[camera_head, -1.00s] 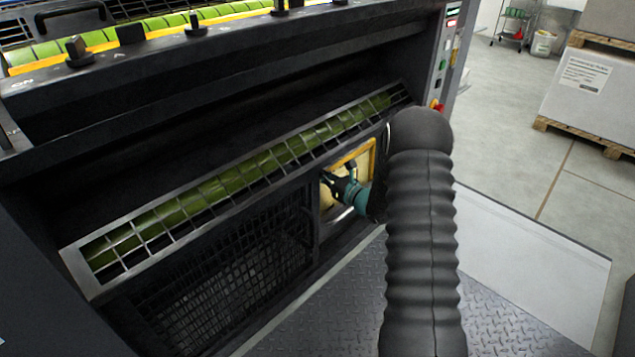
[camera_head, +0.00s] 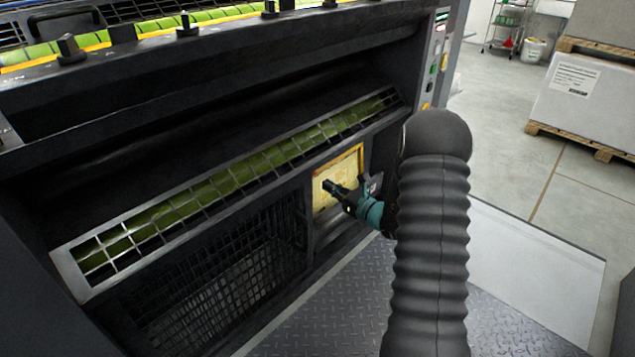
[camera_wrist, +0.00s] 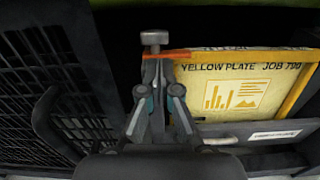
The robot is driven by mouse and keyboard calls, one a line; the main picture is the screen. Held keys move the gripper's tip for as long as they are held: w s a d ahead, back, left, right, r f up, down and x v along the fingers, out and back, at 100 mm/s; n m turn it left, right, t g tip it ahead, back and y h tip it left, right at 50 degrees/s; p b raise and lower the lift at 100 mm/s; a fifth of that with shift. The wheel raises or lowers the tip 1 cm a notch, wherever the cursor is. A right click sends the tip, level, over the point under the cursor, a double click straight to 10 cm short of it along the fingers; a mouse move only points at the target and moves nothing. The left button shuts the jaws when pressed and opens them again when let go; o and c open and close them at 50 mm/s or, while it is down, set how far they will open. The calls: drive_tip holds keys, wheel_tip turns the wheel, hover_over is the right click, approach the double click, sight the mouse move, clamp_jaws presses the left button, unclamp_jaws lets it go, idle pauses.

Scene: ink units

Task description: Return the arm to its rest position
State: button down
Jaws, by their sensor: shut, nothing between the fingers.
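My gripper (camera_head: 333,188) is shut and empty in front of the lower opening of the dark machine. In the wrist view my gripper (camera_wrist: 157,72) shows its fingers together, with nothing between them. Behind it is a pale yellow plate (camera_head: 345,168) in an orange-yellow frame. The plate also shows in the wrist view (camera_wrist: 238,95), lettered "YELLOW PLATE JOB" with a number I cannot read fully. A grey knob (camera_wrist: 154,38) shows just above the fingertips; I cannot tell whether they touch it. My black ribbed arm hides part of the machine's right side.
A slanted metal grille (camera_head: 170,213) with green behind it runs left of my gripper. A dark mesh panel (camera_head: 215,275) is below it. Ribbed floor plating (camera_head: 330,320) lies in front. A loaded pallet (camera_head: 580,137) stands far right, with open floor before it.

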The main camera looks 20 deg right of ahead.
drive_tip(key=v, duration=0.6)
drive_tip(key=s+a+f+n+g+y, duration=0.2)
drive_tip(key=s+a+f+n+g, duration=0.2)
drive_tip(key=s+f, duration=0.1)
drive_tip(key=s+a+r+n+g+h, duration=0.1)
drive_tip(key=s+a+r+n+g, duration=0.15)
drive_tip(key=s+n+g, duration=0.35)
drive_tip(key=s+a+r+n+g, duration=0.1)
drive_tip(key=s+a+n+g, duration=0.3)
drive_tip(key=s, duration=0.4)
drive_tip(key=s+a+r+n+t+h, duration=0.1)
drive_tip(key=s+r+n+t+h, duration=0.3)
drive_tip(key=s+r+n+h, duration=0.6)
drive_tip(key=s+r+n, duration=0.5)
drive_tip(key=s+r, duration=0.1)
drive_tip(key=r, duration=0.4)
drive_tip(key=shift+s+r+n+h, duration=0.2)
drive_tip(key=shift+s+n+h, duration=0.1)
drive_tip(key=shift+s+n, duration=0.1)
